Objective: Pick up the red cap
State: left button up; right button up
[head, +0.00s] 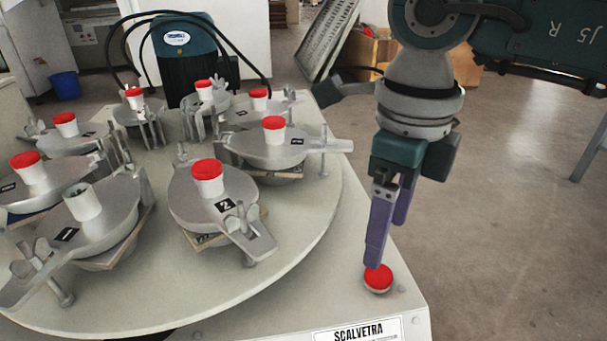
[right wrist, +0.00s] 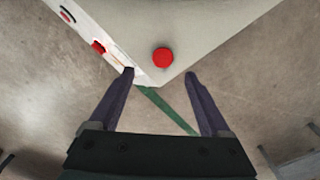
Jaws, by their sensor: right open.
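A red cap (head: 378,277) lies on the near right corner of the pale machine top, beside the round table. It also shows in the right wrist view (right wrist: 163,60), a little beyond the fingertips and between their lines. My right gripper (head: 388,240) has purple fingers pointing down, with one tip just above the cap in the head view. In the right wrist view the gripper (right wrist: 159,74) is open with nothing between its fingers. I cannot tell the exact height gap. The white cylinder on lid 1 (head: 82,203) has no red cap. My left gripper is not in view.
The round table (head: 300,250) carries several metal lids with red-capped cylinders, including lid 2 (head: 208,178), and upright clamps. A SCALVETRA label (head: 358,332) is on the machine's front. A red button (right wrist: 98,47) shows on its side. Open floor lies right of the machine.

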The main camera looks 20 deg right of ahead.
aim_at(379, 274)
jog(key=f, duration=0.1)
jog(key=f+b, duration=0.1)
jog(key=f, duration=0.1)
jog(key=shift+s+a, duration=0.1)
jog(key=shift+a, duration=0.1)
jog(key=shift+d+f+b, duration=0.15)
jog(key=shift+b, duration=0.25)
jog(key=f+b, duration=0.4)
jog(key=shift+d+f+b, duration=0.25)
jog(key=shift+f+b, duration=0.05)
jog(key=shift+f, duration=0.05)
jog(key=shift+r, duration=0.15)
jog(key=shift+w, duration=0.2)
jog(key=shift+c, duration=0.4)
grip_shut()
